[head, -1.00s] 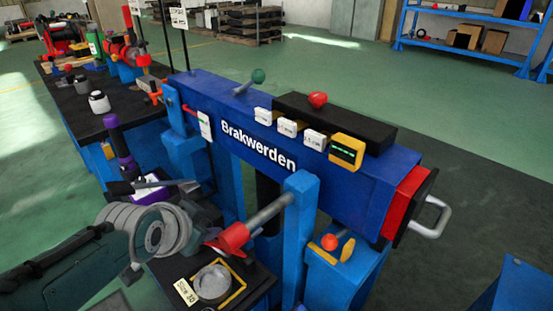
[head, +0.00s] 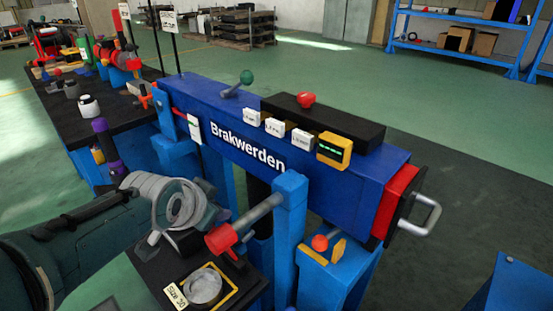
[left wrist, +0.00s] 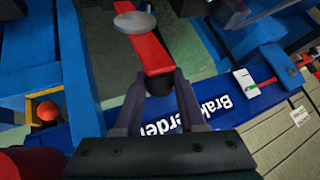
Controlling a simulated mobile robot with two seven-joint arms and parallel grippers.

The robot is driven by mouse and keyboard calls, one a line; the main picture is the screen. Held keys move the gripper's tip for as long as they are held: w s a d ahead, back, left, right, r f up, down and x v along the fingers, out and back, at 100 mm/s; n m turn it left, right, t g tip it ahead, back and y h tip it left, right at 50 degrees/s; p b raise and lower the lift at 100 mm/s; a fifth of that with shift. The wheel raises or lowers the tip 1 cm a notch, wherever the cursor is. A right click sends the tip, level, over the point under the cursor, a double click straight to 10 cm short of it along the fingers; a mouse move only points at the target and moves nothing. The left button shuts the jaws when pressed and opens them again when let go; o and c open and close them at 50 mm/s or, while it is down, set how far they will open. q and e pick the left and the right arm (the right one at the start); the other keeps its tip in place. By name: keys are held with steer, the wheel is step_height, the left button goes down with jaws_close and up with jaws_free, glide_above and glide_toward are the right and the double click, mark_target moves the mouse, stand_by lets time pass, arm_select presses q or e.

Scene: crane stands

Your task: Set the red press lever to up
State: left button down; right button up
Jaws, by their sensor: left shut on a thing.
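The red press lever (head: 222,239) sits at the near end of a grey shaft (head: 258,212) on a blue post, in front of the blue beam marked "Brakwerden" (head: 290,157). It looks short and foreshortened in the head view, so its exact angle is hard to tell. In the left wrist view the red lever (left wrist: 148,50) runs from a grey round end to a dark knob (left wrist: 159,82). My left gripper (left wrist: 159,84) is shut on that knob, one finger on each side. In the head view my left arm largely hides the fingers. My right gripper is not in view.
A dark shelf with a round grey piece (head: 203,286) lies below the lever. A blue box with an orange ball knob (head: 320,243) stands to the right. The beam carries a green-knobbed lever (head: 246,77) and a red button (head: 305,98). A cluttered bench (head: 130,110) is at left.

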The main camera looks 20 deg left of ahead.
arm_select(q)
steer(key=shift+d, duration=0.1)
steer(key=c, duration=0.7)
jaws_free()
steer(key=shift+w+d, duration=0.1)
steer(key=shift+w, duration=0.05)
steer(key=shift+o, duration=1)
steer(key=p+v, duration=0.7)
steer(key=v, duration=0.3)
